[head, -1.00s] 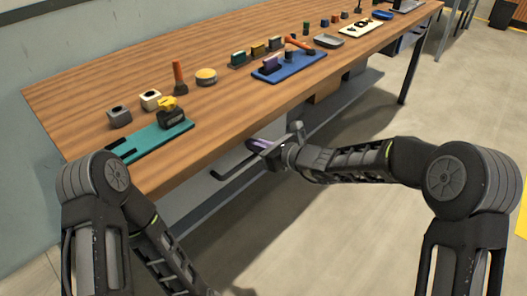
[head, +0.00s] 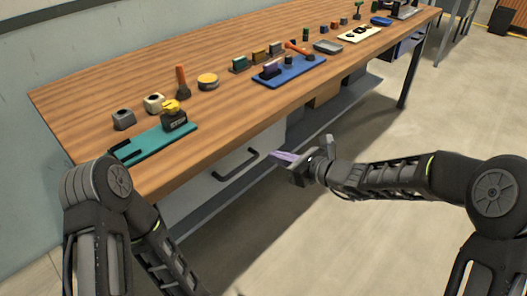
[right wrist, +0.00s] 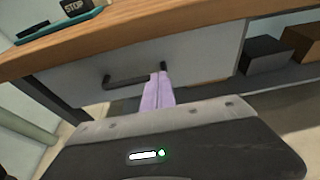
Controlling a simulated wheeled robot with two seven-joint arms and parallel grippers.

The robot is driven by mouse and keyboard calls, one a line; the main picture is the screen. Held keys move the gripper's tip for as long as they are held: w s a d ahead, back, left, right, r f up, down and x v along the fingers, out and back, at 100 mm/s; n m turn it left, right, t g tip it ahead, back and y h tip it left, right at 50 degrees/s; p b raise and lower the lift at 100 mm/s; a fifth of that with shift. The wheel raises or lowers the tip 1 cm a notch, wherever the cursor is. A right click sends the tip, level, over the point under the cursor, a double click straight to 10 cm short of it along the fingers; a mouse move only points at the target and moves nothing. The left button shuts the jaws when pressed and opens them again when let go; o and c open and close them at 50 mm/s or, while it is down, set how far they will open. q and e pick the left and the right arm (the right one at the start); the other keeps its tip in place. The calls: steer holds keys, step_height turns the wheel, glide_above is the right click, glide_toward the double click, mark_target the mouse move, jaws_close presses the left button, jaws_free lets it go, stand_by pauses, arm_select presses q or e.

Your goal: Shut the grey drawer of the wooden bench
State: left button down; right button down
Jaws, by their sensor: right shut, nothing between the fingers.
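The grey drawer (head: 208,186) is under the near left end of the wooden bench (head: 222,118). Its dark bar handle (head: 237,164) faces the aisle. The front looks about flush below the bench top, but a small gap cannot be ruled out. My right gripper (head: 274,156) is shut and empty, its purple fingers just right of the handle and apart from it in the head view. In the right wrist view the fingers (right wrist: 161,72) point at the drawer front (right wrist: 195,62), overlapping the right end of the handle (right wrist: 125,83). My left gripper is out of view.
On the bench top stand a teal tray (head: 150,143) with a yellow and black tool, a blue tray (head: 290,72) and several small items. Boxes (right wrist: 268,52) sit on the lower shelf to the right of the drawer. The floor (head: 350,225) beside the bench is clear.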

steer(key=v, duration=0.5)
stand_by(0.3)
